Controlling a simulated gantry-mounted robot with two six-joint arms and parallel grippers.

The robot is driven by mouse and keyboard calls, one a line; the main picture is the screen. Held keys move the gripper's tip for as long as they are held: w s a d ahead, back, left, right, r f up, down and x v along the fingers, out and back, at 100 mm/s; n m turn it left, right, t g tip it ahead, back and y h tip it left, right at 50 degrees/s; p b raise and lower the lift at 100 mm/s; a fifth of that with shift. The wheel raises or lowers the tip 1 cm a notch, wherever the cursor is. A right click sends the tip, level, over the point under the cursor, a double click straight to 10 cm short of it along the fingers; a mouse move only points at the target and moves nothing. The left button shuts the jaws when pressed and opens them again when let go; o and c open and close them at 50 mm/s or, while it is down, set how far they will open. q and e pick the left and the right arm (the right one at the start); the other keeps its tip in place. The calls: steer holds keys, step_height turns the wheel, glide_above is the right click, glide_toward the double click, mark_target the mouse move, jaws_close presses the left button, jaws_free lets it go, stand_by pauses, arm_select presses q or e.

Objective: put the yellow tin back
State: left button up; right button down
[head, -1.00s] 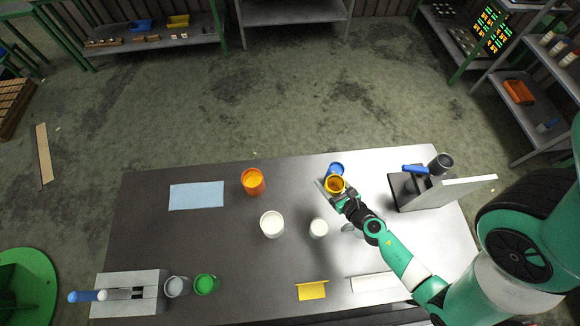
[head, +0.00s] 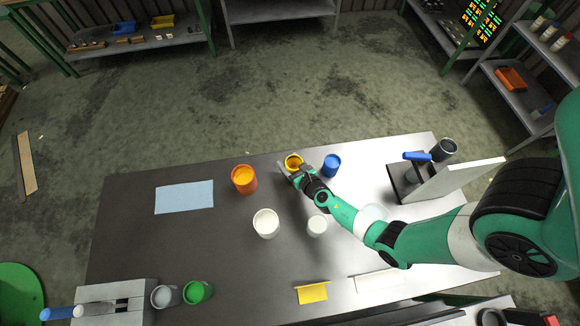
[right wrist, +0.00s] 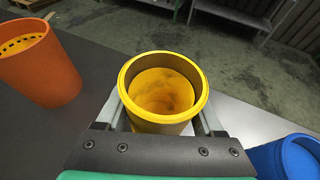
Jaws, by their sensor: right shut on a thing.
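The yellow tin (head: 293,161) is upright and open-topped near the far edge of the table, between the orange tin (head: 244,179) and the blue tin (head: 331,165). My right gripper (head: 291,171) is shut on it. In the right wrist view the yellow tin (right wrist: 163,90) sits between the two fingers, with an orange-yellow, hollowed content inside. I cannot tell whether its base touches the table. The orange tin (right wrist: 38,65) is at the left of that view and the blue tin (right wrist: 287,158) at the lower right, both apart from the yellow tin. My left gripper is out of view.
Two white tins (head: 266,223) (head: 317,225) stand nearer on the table (head: 140,225). A light blue sheet (head: 184,197) lies at left. A grey press with a blue handle (head: 417,156) stands at right. Green (head: 197,292) and grey (head: 165,297) tins stand front left.

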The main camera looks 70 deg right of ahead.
mark_target(290, 167)
steer(key=shift+f+b, duration=0.95)
steer(key=shift+f, duration=0.7)
jaws_free()
steer(key=shift+s+r, duration=0.1)
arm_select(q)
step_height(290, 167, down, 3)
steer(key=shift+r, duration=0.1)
arm_select(e)
steer(key=shift+r+p, duration=0.25)
steer(key=shift+p, duration=0.1)
steer(key=p+v, duration=0.2)
steer(key=v, duration=0.4)
steer(key=shift+s+a+r+p, duration=0.1)
steer(key=shift+s+a+p, duration=0.2)
steer(key=shift+p, duration=0.1)
steer(key=shift+s+a+r, duration=0.1)
steer(key=shift+s, duration=0.2)
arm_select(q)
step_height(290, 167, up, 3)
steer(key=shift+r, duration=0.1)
